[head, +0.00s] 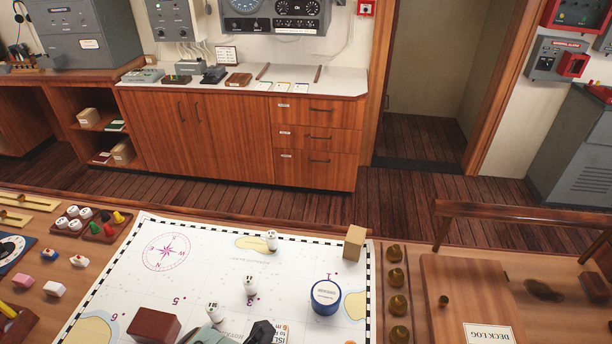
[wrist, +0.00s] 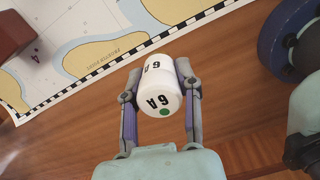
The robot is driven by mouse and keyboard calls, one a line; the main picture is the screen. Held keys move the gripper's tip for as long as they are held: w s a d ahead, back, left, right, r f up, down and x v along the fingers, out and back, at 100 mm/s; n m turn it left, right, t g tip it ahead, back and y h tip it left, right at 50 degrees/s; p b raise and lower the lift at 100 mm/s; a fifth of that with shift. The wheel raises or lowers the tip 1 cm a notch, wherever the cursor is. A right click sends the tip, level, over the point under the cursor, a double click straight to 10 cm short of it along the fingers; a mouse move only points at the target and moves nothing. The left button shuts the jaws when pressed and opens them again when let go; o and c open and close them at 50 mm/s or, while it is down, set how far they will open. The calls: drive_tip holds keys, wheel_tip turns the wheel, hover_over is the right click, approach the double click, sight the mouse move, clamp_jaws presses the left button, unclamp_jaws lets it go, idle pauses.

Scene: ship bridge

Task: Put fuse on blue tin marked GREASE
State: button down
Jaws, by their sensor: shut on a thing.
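A white cylindrical fuse (wrist: 155,100) marked 6A, with a green dot on its end, is between the two fingers of my gripper (wrist: 160,72) in the wrist view. My gripper is shut on it, above bare wood beside the chart's edge. The blue tin (head: 326,299) with a pale lid stands on the right part of the chart in the head view; its lid lettering is too small to read surely. Nothing lies on its lid. The held fuse and my fingers cannot be made out in the head view; only parts of my arm show at its bottom edge.
On the chart (head: 205,262) stand several white numbered pieces, one (head: 250,287) left of the tin. A wooden block (head: 354,242) stands behind the tin, and a dark red box (head: 155,326) at front left. Brass weights (head: 396,279) line the right side.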

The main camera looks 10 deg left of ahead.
drive_tip(key=w+d+r+m, duration=0.2)
drive_tip(key=w+d+m, duration=0.2)
drive_tip(key=w+d, duration=0.35)
drive_tip(key=w+d+r+m, duration=0.3)
drive_tip(key=w+d+m, duration=0.2)
drive_tip(key=w+d, duration=0.25)
hover_over(326, 293)
drive_tip(key=f, duration=0.9)
drive_tip(key=shift+s, duration=0.4)
drive_tip(key=shift+w+f, duration=0.35)
drive_tip(key=shift+f, duration=1.65)
